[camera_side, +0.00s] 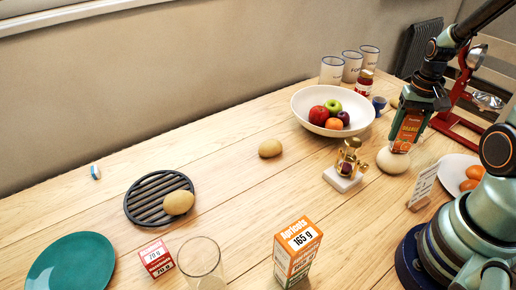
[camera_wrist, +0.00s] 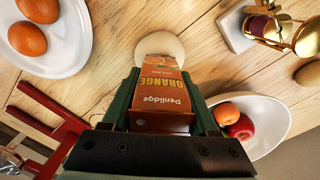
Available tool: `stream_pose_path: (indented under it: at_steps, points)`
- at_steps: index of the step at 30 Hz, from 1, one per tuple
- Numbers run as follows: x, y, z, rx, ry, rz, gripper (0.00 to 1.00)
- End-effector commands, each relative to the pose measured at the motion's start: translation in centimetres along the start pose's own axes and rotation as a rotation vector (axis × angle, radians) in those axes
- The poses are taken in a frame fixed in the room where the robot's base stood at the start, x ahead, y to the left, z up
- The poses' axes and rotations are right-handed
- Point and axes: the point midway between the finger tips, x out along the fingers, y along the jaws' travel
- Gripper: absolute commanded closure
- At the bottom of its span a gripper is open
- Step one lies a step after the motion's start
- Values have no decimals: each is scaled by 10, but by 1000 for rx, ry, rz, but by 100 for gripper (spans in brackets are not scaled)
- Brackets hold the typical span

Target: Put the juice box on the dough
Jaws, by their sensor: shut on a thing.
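The orange juice box (camera_side: 408,132) is upright between the jaws of my gripper (camera_side: 419,108), which is shut on it. In the wrist view the juice box (camera_wrist: 162,92) shows its orange label between the two green fingers of my gripper (camera_wrist: 161,100). The dough (camera_side: 393,162) is a pale, rounded lump on the table under the box. In the wrist view the dough (camera_wrist: 160,46) shows beyond the box's far end. The box's lower end is at the top of the dough; I cannot tell whether they touch.
A white fruit bowl (camera_side: 299,116) and a brass item on a white block (camera_side: 342,180) stand left of the dough. A small card stand (camera_side: 424,188), a plate of eggs (camera_side: 449,174) and a red stand (camera_side: 456,128) are to the right. The table's middle is mostly clear.

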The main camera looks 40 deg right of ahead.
Motion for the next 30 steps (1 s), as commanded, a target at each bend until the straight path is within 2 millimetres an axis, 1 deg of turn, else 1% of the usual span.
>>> stream_pose_path:
  at_steps: [6, 10, 11, 12, 13, 23, 26, 30]
  points:
    - [0, 0, 0, 0, 1, 0, 100]
    - [3, 0, 0, 0, 0, 0, 100]
    - [3, 0, 0, 0, 0, 0, 29]
    - [3, 0, 0, 0, 0, 0, 13]
    - [3, 0, 0, 0, 0, 0, 10]
    - [1, 0, 0, 0, 1, 0, 10]
    - [-5, 0, -1, 0, 4, -1, 10]
    - [-25, 0, -2, 0, 8, -1, 10]
